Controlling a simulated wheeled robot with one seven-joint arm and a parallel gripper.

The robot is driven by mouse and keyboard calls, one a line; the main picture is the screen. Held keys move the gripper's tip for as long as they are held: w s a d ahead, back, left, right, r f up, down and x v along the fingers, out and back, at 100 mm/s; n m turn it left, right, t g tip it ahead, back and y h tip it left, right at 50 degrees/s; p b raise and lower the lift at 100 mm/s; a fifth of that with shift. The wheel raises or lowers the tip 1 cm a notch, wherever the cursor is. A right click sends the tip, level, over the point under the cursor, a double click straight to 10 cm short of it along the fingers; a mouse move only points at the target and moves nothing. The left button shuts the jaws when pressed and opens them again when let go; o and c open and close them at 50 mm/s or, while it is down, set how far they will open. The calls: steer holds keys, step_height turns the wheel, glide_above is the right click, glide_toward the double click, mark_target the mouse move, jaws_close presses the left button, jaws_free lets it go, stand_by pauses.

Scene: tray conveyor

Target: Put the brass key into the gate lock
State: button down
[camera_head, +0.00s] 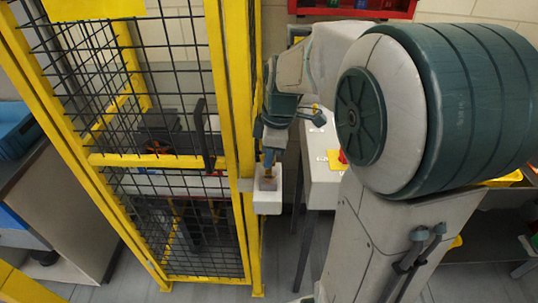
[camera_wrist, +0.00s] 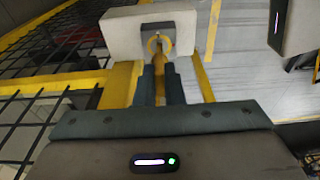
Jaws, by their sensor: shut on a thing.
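The gate lock is a pale box (camera_head: 267,203) on the yellow post of the mesh gate. In the wrist view the lock (camera_wrist: 121,34) is at the top, with a grey square plate and a brass ring-like part on its face. My gripper (camera_head: 268,161) is just above and against the lock in the head view. In the wrist view my gripper (camera_wrist: 160,72) has its two dark fingers shut on the brass key (camera_wrist: 160,62), right in front of the plate. The key's tip is hidden, so I cannot tell how far it is in the lock.
The yellow gate frame (camera_head: 240,120) with black mesh stands left of my arm, and a dark upright handle (camera_head: 203,135) is on it. A pale bench (camera_head: 320,175) with a yellow patch and a red item is close on the right. Grey floor shows below.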

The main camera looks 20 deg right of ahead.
steer(key=shift+f+b, duration=1.7)
steer(key=shift+f, duration=0.15)
stand_by(0.4)
steer(key=c, duration=1.5)
jaws_free()
steer(key=shift+r, duration=0.1)
steer(key=shift+o, duration=0.2)
step_height(320, 180, up, 14)
steer(key=d, duration=0.2)
steer(key=shift+s, duration=0.35)
steer(key=shift+f, duration=0.2)
steer(key=s+a+f+m+t+h, duration=0.1)
steer(key=s+a+f+m+t, duration=0.1)
steer(key=s+f+m, duration=1)
steer(key=shift+s+f+m+h, duration=0.4)
steer(key=shift+s+m, duration=0.45)
steer(key=shift+m, duration=0.35)
